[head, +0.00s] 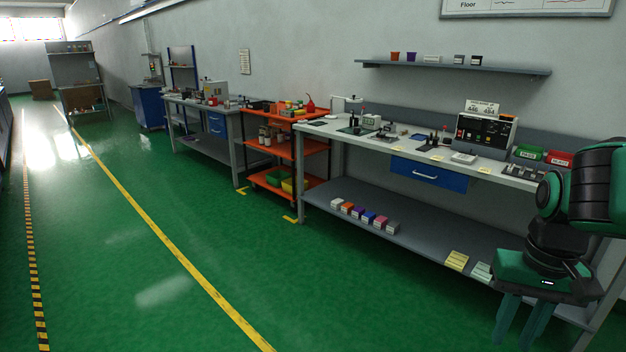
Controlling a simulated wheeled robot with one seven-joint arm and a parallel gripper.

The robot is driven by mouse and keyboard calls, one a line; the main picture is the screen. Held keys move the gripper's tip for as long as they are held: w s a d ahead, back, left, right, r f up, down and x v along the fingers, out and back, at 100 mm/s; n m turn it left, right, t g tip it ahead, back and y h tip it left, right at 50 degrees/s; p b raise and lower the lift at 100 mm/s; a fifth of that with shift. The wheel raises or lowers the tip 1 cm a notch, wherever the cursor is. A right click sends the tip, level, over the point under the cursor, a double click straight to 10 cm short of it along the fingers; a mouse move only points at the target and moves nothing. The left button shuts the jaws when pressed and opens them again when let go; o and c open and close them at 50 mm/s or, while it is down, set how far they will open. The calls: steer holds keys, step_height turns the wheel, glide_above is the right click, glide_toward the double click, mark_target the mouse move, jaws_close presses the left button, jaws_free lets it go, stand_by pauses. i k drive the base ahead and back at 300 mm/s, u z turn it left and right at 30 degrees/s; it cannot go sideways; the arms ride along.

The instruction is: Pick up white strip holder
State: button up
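A small white tray-like piece (463,157) lies on the near workbench (400,144), in front of the dark control unit. It may be the white strip holder, but it is too small to be sure. My gripper (518,322) hangs at the lower right with its fingers pointing down. Its fingers stand apart with nothing seen between them. It is in front of the bench in the picture, lower than and to the right of the white piece, and apart from it.
A control unit (486,133), a green bin (529,153) and a red bin (559,159) stand on the bench. Several small boxes (368,217) sit on its lower shelf. An orange cart (284,148) stands left of it. The green floor (130,270) at left is clear.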

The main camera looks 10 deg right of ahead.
mark_target(511, 167)
steer(key=i, duration=2.45)
steer(key=z, duration=2.9)
steer(key=i, duration=1)
steer(key=u, duration=0.05)
